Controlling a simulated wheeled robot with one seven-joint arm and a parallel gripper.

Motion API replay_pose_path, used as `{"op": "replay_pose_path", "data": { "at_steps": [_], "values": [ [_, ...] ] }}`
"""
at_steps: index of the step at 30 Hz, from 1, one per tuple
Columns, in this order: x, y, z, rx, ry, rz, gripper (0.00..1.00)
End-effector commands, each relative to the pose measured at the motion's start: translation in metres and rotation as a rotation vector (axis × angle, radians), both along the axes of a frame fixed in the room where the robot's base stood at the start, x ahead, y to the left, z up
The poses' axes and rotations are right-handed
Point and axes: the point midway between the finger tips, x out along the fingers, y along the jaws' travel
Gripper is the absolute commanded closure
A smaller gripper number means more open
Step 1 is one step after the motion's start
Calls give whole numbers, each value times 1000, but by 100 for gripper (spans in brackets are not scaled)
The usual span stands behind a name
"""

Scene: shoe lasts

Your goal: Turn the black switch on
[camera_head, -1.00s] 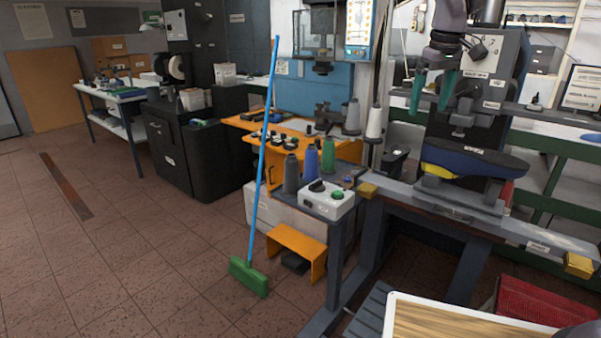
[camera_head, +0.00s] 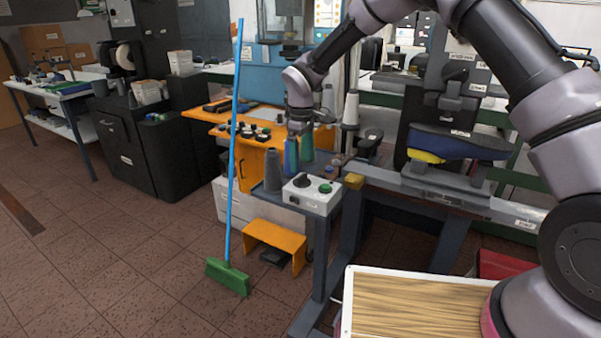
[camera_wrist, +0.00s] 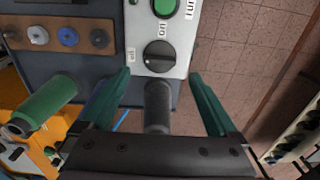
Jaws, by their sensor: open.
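The black switch (camera_head: 301,181) is a round knob on a white control box (camera_head: 312,199), beside a green button (camera_head: 325,188). In the wrist view the black switch (camera_wrist: 159,56) shows clearly, its raised bar lying roughly left to right. Small labels sit left of it and on its green-button side. My gripper (camera_head: 299,145) is above the small table, behind the box in the head view. In the wrist view my gripper (camera_wrist: 160,77) is open, its two teal fingers spread apart. The switch appears between and beyond the fingertips, untouched.
A grey spool (camera_wrist: 158,105) stands between the fingers in the wrist view; a green spool (camera_wrist: 48,105) is to the left. A row of knobs (camera_wrist: 68,37) lies beside the box. A blue-handled broom (camera_head: 233,150) stands left of the table.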

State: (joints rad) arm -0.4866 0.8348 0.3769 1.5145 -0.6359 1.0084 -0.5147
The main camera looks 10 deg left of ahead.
Motion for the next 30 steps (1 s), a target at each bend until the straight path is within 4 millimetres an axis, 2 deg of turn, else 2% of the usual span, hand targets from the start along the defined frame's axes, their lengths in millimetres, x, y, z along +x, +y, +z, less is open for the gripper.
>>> {"op": "replay_pose_path", "data": {
  "at_steps": [3,9,20,21,23,27,30],
  "values": [
    [-1,0,-23,-1,3,0,5],
    [0,0,-46,-1,0,-1,5],
    [0,0,-52,0,-1,-1,5],
    [0,0,-52,0,-1,-1,13],
    [0,0,-52,0,-1,-1,36],
    [0,0,-52,0,-1,-1,89],
    [0,0,-52,0,-1,-2,91]
  ]
}}
